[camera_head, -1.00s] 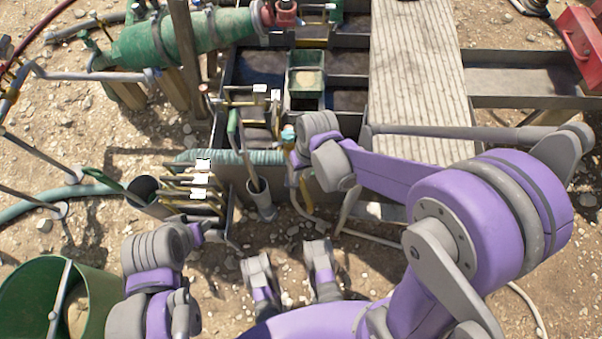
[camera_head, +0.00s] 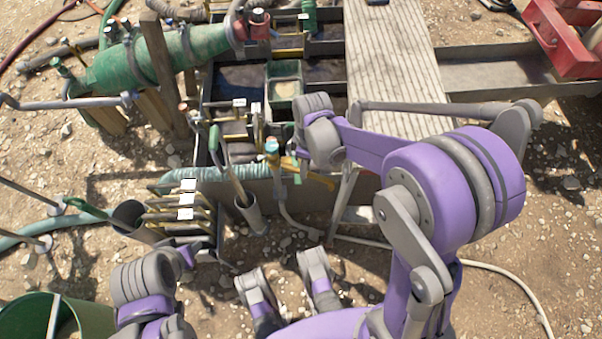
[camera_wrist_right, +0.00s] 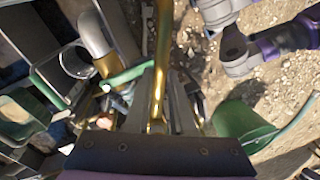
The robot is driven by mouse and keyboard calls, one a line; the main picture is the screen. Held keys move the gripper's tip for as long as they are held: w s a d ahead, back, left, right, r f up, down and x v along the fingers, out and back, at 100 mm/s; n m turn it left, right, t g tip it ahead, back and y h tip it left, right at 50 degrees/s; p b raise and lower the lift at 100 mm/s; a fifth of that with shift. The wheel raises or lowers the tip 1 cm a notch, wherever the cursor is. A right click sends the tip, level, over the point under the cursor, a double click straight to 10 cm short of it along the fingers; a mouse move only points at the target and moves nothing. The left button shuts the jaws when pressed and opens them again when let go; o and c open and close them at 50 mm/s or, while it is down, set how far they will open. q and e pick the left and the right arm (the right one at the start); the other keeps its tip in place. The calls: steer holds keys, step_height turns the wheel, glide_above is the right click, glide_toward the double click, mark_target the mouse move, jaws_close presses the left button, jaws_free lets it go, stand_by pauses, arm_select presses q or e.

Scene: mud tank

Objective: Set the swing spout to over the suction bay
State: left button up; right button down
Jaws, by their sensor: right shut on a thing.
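The swing spout appears to be the yellow pipe (camera_head: 318,179) beside the tank's near wall, below my right wrist. My right gripper (camera_head: 299,168) is at its left part, mostly hidden by the wrist in the head view. In the right wrist view, the right gripper (camera_wrist_right: 160,100) is shut on a brass-yellow bar (camera_wrist_right: 161,60) running up between its fingers. The tank (camera_head: 322,76) has several dark bays; I cannot tell which is the suction bay. My left gripper (camera_head: 187,257) is low at the lower left, away from the spout; its fingers are unclear.
A green box (camera_head: 284,86) sits among the bays. A light-blue-topped post (camera_head: 271,147) stands just left of my right gripper. A grey tube (camera_head: 250,213) with a green-handled tool stands nearby. A walkway (camera_head: 390,60) crosses the tank. A green bucket (camera_head: 85,318) is at the lower left.

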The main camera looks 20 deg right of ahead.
steer(key=w+a+n+h, duration=0.1)
steer(key=w+n+h, duration=0.1)
steer(key=w+n, duration=1.1)
steer(key=shift+a+n+h+b, duration=0.3)
steer(key=shift+n+b, duration=0.1)
steer(key=shift+n, duration=1.9)
steer(key=c, duration=0.8)
jaws_free()
steer(key=shift+o, duration=0.2)
step_height(320, 180, up, 11)
steer(key=w+a+p, duration=0.1)
steer(key=p, duration=0.1)
steer(key=shift+a+f, duration=0.15)
